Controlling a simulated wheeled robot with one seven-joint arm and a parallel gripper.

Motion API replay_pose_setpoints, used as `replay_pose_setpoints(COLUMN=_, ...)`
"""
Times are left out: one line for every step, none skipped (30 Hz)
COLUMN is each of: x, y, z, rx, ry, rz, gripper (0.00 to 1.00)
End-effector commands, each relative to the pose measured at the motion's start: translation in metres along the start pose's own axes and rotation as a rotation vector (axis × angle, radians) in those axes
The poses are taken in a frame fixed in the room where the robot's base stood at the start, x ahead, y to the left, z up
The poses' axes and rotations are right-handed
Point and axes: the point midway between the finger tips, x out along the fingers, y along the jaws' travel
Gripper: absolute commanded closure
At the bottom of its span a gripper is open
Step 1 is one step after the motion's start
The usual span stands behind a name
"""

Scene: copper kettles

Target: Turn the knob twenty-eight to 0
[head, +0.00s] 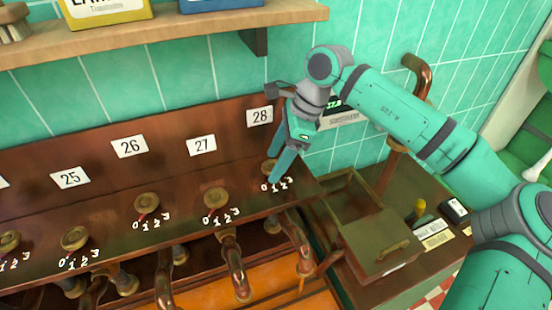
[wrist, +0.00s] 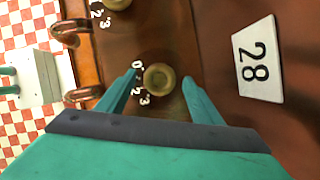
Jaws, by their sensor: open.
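Knob twenty-eight is a round brass knob (wrist: 159,80) on the brown panel, below the white 28 label (head: 260,116). The label also shows in the wrist view (wrist: 258,60), turned sideways. My gripper (wrist: 160,77) is open, with one teal finger on each side of the knob. Small gaps show between the fingers and the knob. White digits 0 to 3 curve beside the knob, partly near the left finger. The knob's pointer is not clear. In the head view my gripper (head: 271,182) points down at the knob and hides much of it.
Knob 27 (head: 216,199) and knob 26 (head: 147,203) sit to the left on the same panel. Copper pipes (head: 235,265) run below. A wooden shelf (head: 160,35) overhangs above. An open brown box (head: 375,240) stands at the right, beside a copper pipe (head: 392,165).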

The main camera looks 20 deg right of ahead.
Motion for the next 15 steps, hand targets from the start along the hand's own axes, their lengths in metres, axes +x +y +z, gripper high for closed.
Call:
replay_pose_setpoints(x=0.0014, y=0.0001, z=0.0002, rx=0.0, ry=0.0, rz=0.0, gripper=0.4)
replay_pose_setpoints(x=0.0018, y=0.0001, z=0.0002, rx=0.0, ry=0.0, rz=0.0, gripper=0.4)
replay_pose_setpoints(x=0.0021, y=0.0, z=0.0002, rx=0.0, ry=0.0, rz=0.0, gripper=0.4)
replay_pose_setpoints(x=0.0022, y=0.0, z=0.0002, rx=0.0, ry=0.0, rz=0.0, gripper=0.4)
replay_pose_setpoints(x=0.0021, y=0.0001, z=0.0002, rx=0.0, ry=0.0, rz=0.0, gripper=0.4)
replay_pose_setpoints(x=0.002, y=0.0, z=0.0002, rx=0.0, ry=0.0, rz=0.0, gripper=0.4)
replay_pose_setpoints(x=0.002, y=0.0001, z=0.0002, rx=0.0, ry=0.0, rz=0.0, gripper=0.4)
replay_pose_setpoints(x=0.002, y=0.0001, z=0.0002, rx=0.0, ry=0.0, rz=0.0, gripper=0.4)
replay_pose_setpoints(x=0.0019, y=0.0001, z=0.0002, rx=0.0, ry=0.0, rz=0.0, gripper=0.42)
replay_pose_setpoints(x=0.0019, y=0.0001, z=0.0002, rx=0.0, ry=0.0, rz=0.0, gripper=0.49)
replay_pose_setpoints(x=0.0018, y=0.0001, z=0.0002, rx=0.0, ry=0.0, rz=0.0, gripper=0.57)
replay_pose_setpoints(x=0.0018, y=0.0001, z=0.0002, rx=0.0, ry=0.0, rz=0.0, gripper=0.66)
replay_pose_setpoints(x=0.0018, y=0.0001, z=0.0002, rx=0.0, ry=0.0, rz=0.0, gripper=0.73)
replay_pose_setpoints(x=0.0017, y=0.0, z=0.0002, rx=0.0, ry=0.0, rz=0.0, gripper=0.8)
replay_pose_setpoints(x=0.0017, y=0.0, z=0.0002, rx=0.0, ry=0.0, rz=0.0, gripper=0.81)
